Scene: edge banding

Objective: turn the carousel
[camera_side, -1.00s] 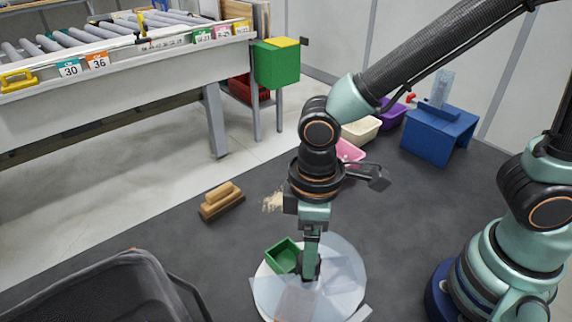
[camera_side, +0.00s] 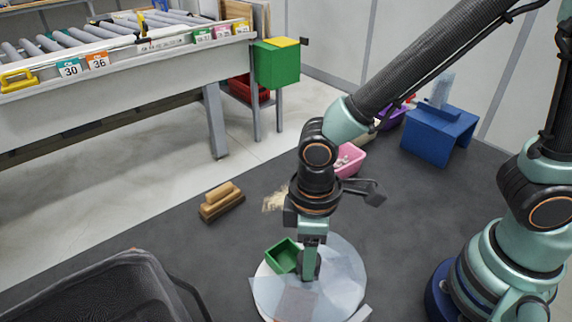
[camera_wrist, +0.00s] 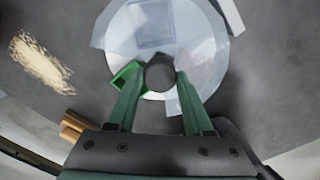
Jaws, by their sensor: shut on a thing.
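The carousel (camera_side: 267,297) is a round white disc on the dark mat, with translucent sheets lying over it. It also shows in the wrist view (camera_wrist: 204,50). A small open green box (camera_side: 280,258) sits at its left side; in the wrist view the box (camera_wrist: 124,76) is next to one finger. My gripper (camera_side: 310,276) points down over the disc. The side view mostly hides the knob behind the fingers.
A wooden block (camera_side: 221,203) and a pale pile of shavings (camera_side: 275,201) lie beyond the disc. A dark bin (camera_side: 100,290) stands at front left. A pink bin (camera_side: 349,160) and a blue stand (camera_side: 440,135) are behind.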

